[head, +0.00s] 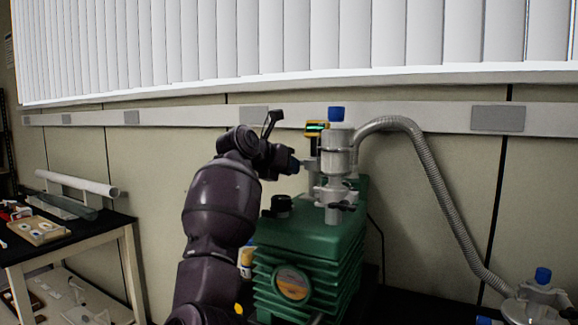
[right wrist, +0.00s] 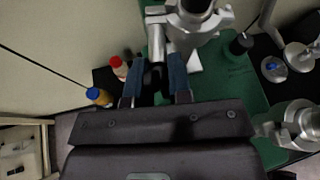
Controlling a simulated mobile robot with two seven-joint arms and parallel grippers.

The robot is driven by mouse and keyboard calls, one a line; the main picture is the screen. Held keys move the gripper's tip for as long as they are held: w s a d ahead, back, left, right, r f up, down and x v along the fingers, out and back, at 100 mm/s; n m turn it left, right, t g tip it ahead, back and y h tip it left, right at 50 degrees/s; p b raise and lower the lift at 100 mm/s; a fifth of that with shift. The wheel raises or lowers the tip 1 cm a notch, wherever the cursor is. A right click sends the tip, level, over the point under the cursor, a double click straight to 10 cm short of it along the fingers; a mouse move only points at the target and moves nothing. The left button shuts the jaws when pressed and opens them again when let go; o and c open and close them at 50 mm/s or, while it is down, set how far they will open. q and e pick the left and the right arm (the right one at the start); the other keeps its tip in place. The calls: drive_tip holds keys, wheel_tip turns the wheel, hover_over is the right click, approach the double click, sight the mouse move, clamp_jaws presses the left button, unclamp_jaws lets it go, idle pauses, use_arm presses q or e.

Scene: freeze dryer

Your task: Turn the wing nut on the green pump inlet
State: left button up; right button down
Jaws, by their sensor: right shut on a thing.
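My right gripper (head: 293,163) reaches in from the left at the height of the inlet fittings. In the right wrist view, the blue fingers of my right gripper (right wrist: 155,72) stand on either side of a small dark and metallic piece, the wing nut (right wrist: 156,75), beside the metal inlet fitting (right wrist: 190,22). The nut is partly hidden between the fingers, and its angle is hard to tell. My left gripper is not in view.
A ribbed grey hose (head: 435,165) arches from the trap down to a metal fitting at the lower right. A black cap (head: 282,205) sits on the pump top. A red-capped bottle (right wrist: 119,66) and blue-capped bottle (right wrist: 98,96) stand beside the pump. A side table (head: 70,245) is at left.

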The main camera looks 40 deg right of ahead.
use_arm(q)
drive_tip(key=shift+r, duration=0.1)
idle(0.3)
use_arm(e)
drive_tip(key=c, duration=1)
unclamp_jaws()
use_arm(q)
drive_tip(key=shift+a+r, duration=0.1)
use_arm(e)
drive_tip(key=shift+a+r, duration=0.1)
drive_tip(key=shift+a, duration=0.05)
